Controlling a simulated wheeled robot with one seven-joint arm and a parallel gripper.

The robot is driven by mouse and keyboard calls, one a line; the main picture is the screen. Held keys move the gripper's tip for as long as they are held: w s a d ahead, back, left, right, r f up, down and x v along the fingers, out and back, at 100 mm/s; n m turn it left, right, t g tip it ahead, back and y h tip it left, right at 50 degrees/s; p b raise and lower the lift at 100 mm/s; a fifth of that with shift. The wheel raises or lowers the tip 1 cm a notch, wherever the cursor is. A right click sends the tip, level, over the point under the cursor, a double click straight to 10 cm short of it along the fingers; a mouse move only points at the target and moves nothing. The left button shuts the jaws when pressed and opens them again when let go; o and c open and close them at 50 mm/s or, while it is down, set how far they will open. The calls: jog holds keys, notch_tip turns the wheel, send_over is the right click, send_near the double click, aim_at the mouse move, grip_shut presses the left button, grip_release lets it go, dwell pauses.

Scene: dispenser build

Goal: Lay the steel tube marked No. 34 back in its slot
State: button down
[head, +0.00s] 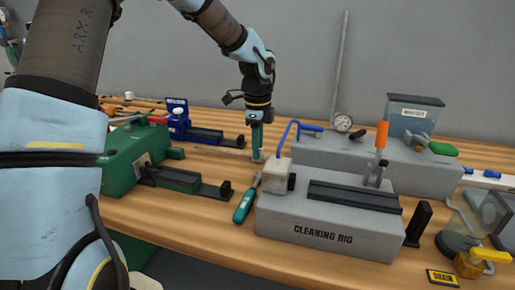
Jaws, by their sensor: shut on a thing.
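My gripper (257,138) points down over the wooden bench, left of the cleaning rig. It is shut on a slim upright thing that shows only as a small greyish end below teal parts; I cannot tell whether this is the steel tube. No marking No. 34 is legible anywhere. The grey cleaning rig (280,222) has a dark channel (355,196) on top, with a pale block (276,178) at its left end. I cannot tell which slot belongs to the tube.
A teal tool (245,202) lies on the bench (200,208) beside the rig. A green machine (130,160) and a blue one (179,122) stand to the left. A glass jar (457,243) is at right.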

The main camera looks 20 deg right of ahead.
jog(key=shift+f, duration=0.3)
jog(key=shift+f, duration=0.2)
jog(key=c, duration=0.7)
grip_release()
jog(key=shift+r, duration=0.1)
notch_tip(320, 180, up, 12)
jog(key=b, duration=0.1)
